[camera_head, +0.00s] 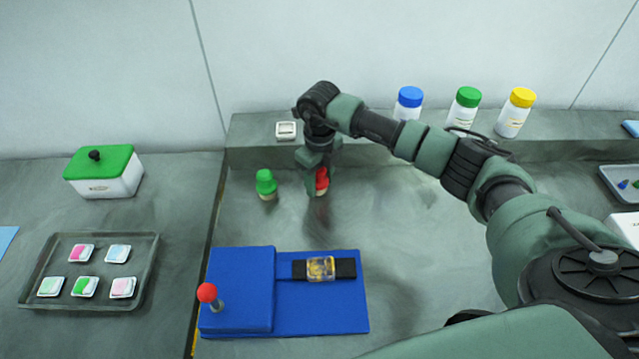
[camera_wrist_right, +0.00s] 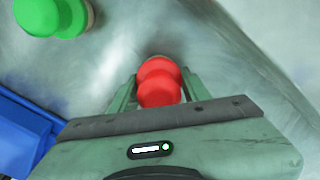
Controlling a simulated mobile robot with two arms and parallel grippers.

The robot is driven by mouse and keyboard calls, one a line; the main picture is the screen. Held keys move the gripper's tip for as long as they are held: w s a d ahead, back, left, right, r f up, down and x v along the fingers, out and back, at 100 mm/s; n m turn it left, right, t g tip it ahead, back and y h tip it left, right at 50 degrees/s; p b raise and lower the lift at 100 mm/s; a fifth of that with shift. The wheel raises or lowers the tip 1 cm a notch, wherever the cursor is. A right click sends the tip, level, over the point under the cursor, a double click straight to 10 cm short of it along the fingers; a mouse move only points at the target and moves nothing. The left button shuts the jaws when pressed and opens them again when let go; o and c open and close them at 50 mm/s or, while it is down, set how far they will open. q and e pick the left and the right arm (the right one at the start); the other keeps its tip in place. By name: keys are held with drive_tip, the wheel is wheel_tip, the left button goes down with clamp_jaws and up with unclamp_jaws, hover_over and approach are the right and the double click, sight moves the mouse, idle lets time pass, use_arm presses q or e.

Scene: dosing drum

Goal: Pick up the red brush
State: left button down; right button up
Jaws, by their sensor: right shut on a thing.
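The red brush (camera_head: 321,180) stands on the grey bench toward the back, below the raised ledge. Its red knobbed handle (camera_wrist_right: 159,82) sits between the two fingers of my right gripper (camera_head: 316,178), which is shut on it. The right wrist view shows the same gripper (camera_wrist_right: 157,88) with a finger on each side of the red handle. The lower part of the brush is mostly hidden. My left gripper is in neither view.
A green brush (camera_head: 266,184) stands just left of the red one. A blue base (camera_head: 345,315) with a red-knobbed lever (camera_head: 207,293) lies in front. Blue-, green- and yellow-capped bottles (camera_head: 466,108) stand on the ledge. A tray (camera_head: 147,262) with several small packets lies left.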

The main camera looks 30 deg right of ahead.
wheel_tip(320, 180, up, 19)
drive_tip(key=b, duration=0.3)
drive_tip(key=shift+b, duration=0.35)
